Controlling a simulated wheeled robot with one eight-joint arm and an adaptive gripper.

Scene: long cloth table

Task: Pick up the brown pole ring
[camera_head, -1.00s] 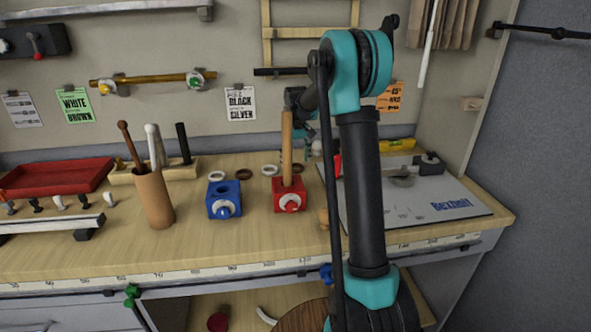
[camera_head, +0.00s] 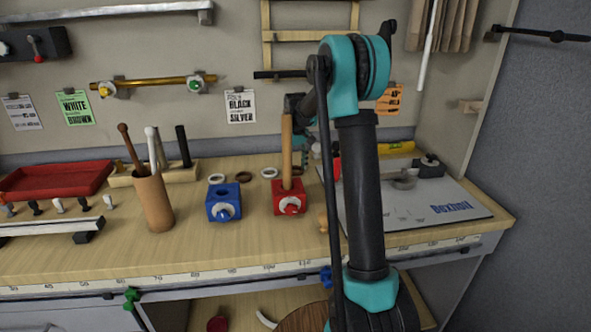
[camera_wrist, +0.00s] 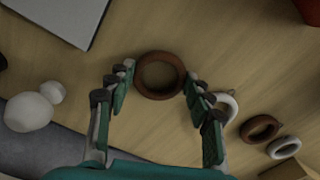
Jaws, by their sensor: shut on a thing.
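In the wrist view, my gripper (camera_wrist: 159,72) has its fingertips on either side of a brown pole ring (camera_wrist: 160,95), shut on it. The ring lies flat, at or very near the wooden tabletop; its exact height I cannot tell. A second brown ring (camera_wrist: 260,128) lies to the right in the wrist view and also shows in the head view (camera_head: 244,175).
A white ring (camera_wrist: 228,103) sits close by the right finger, and another white ring (camera_wrist: 283,148) lies farther right. A grey board (camera_head: 450,190) lies to the right.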

